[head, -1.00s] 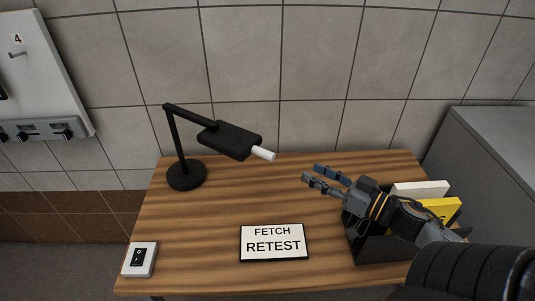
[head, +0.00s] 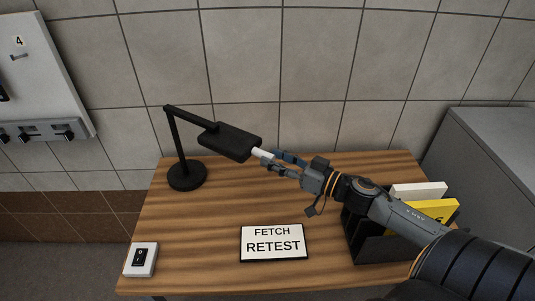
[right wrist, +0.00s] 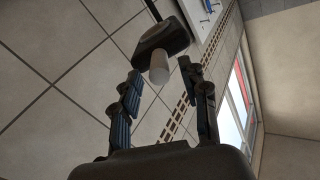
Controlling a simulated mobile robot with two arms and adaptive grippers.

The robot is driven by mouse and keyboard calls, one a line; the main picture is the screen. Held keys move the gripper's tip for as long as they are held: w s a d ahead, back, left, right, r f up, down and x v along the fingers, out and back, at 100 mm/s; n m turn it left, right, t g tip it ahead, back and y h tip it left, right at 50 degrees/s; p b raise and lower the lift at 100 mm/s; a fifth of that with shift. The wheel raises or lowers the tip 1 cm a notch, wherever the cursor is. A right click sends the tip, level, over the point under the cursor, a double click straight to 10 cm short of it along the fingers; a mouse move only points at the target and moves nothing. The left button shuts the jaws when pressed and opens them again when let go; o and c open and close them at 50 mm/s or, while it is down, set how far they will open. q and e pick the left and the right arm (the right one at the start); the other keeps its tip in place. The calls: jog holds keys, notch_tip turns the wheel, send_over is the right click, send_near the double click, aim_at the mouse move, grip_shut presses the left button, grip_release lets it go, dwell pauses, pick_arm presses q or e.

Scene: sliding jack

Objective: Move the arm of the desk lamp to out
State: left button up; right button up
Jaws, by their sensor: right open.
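The black desk lamp stands at the back left of the wooden desk, its round base (head: 187,176) flat on the top. Its arm (head: 190,117) reaches right from the post to a black lamp head (head: 230,142) with a white stub handle (head: 262,153) at its end. My right gripper (head: 270,161) is open, with its fingertips at the white handle in the head view. In the right wrist view the white handle (right wrist: 159,68) shows between the two open fingers, near their tips; contact cannot be told. My left gripper is not in view.
A white switch box (head: 141,260) lies at the front left. A black holder (head: 372,243) with white and yellow items stands at the right, under my right arm. A tiled wall is behind.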

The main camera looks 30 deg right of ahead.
jog(key=shift+x, duration=1.45)
jog(key=shift+c, duration=0.2)
grip_shut()
